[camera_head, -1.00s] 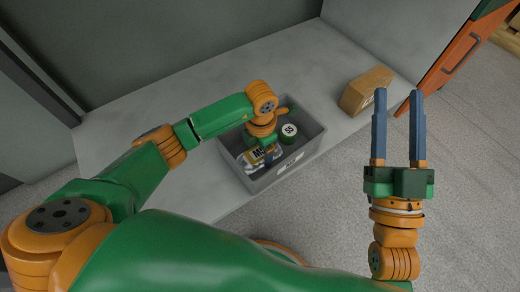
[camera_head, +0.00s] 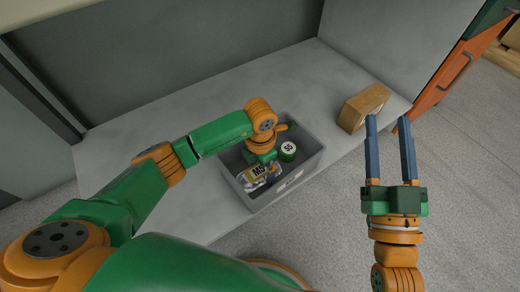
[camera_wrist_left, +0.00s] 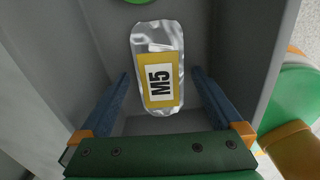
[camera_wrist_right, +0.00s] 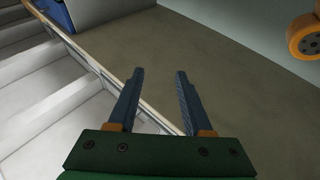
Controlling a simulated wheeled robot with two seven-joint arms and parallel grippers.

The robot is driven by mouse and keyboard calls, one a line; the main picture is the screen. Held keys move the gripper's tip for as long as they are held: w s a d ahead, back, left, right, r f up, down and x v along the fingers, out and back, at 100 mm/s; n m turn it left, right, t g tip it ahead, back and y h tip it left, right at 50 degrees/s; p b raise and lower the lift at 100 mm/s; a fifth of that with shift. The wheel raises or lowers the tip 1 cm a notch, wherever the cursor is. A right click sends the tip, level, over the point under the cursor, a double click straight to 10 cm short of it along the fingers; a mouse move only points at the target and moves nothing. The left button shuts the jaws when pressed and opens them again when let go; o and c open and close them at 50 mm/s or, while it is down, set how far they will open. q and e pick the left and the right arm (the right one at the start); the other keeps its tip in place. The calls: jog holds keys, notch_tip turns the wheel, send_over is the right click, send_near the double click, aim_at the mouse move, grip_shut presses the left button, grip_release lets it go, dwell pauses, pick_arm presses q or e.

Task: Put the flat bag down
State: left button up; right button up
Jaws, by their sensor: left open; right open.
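The flat bag (camera_head: 259,181) is clear silver plastic with a yellow "M5" label. It lies inside the grey bin (camera_head: 293,181). In the left wrist view the bag (camera_wrist_left: 158,66) lies flat, with a gap between it and each of my fingers. My left gripper (camera_wrist_left: 161,74) is open over the bin, its fingers on either side of the bag in the picture. In the head view its fingers are hidden behind my wrist and the bin. My right gripper (camera_head: 388,118) is open and empty, right of the bin.
A round green tin (camera_head: 288,149) marked "SS" sits in the bin. A brown box (camera_head: 362,107) stands on the grey shelf (camera_head: 330,75), right of the bin. An orange cabinet (camera_head: 456,72) is at the far right. The shelf behind the bin is clear.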

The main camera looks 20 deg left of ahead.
aim_at(260, 170)
pick_arm(q)
notch_tip(260, 170, up, 3)
jog(key=shift+r+p, duration=0.1)
jog(key=shift+p, duration=0.55)
notch_tip(260, 170, up, 3)
jog(key=shift+f+p, duration=0.2)
jog(key=shift+p, duration=0.4)
pick_arm(e)
notch_tip(260, 170, down, 16)
jog(key=s+d+m+g+h, duration=0.1)
jog(key=s+d+g+h, duration=0.15)
jog(key=g, duration=0.65)
pick_arm(q)
jog(key=shift+r+p, duration=0.45)
jog(key=shift+r, duration=0.5)
notch_tip(260, 170, up, 4)
jog(key=shift+f+p, duration=0.15)
jog(key=shift+p, duration=0.5)
pick_arm(e)
jog(key=s+d+f+g+h, duration=0.3)
jog(key=s+f+g, duration=0.6)
jog(key=s, duration=0.2)
jog(key=shift+s+d, duration=0.35)
jog(key=shift+f, duration=0.1)
